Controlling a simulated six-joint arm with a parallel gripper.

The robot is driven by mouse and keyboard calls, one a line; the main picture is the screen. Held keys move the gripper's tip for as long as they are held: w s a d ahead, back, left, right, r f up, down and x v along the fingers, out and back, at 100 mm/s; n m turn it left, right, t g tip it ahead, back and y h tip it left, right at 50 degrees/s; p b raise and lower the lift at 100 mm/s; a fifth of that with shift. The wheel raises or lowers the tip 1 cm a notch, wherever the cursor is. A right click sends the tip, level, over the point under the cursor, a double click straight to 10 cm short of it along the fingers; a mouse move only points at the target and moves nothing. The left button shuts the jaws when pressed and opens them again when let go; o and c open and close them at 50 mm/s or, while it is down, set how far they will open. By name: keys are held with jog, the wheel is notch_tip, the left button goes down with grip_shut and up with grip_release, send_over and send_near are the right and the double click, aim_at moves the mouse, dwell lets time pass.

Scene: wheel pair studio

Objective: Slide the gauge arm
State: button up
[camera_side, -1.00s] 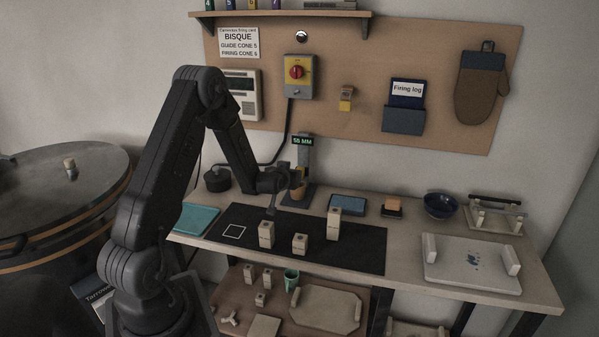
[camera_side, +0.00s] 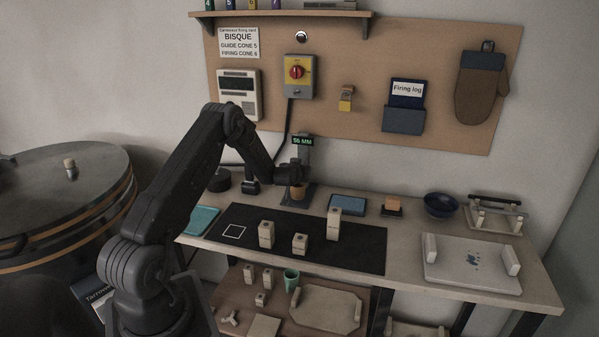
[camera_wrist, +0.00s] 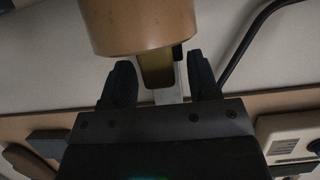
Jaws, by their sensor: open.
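The gauge (camera_side: 305,155) stands at the back of the bench, its display reading 55 MM. A brown cylindrical piece (camera_side: 298,193) stands at its foot, and fills the top of the wrist view (camera_wrist: 138,25). In the wrist view a yellowish gauge arm (camera_wrist: 156,70) shows beside that piece, in front of a pale grey post (camera_wrist: 178,85). My gripper (camera_wrist: 160,82) is open, one dark finger on each side of the gauge arm and post. I cannot tell whether either finger touches. In the side view my gripper (camera_side: 292,174) is at the gauge, its fingers hard to make out.
Several pale blocks (camera_side: 266,234) stand on the black mat (camera_side: 345,255) in front. A cable runs down the wall behind my arm.

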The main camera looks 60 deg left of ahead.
jog(key=shift+c, duration=0.2)
grip_shut()
dwell(0.4)
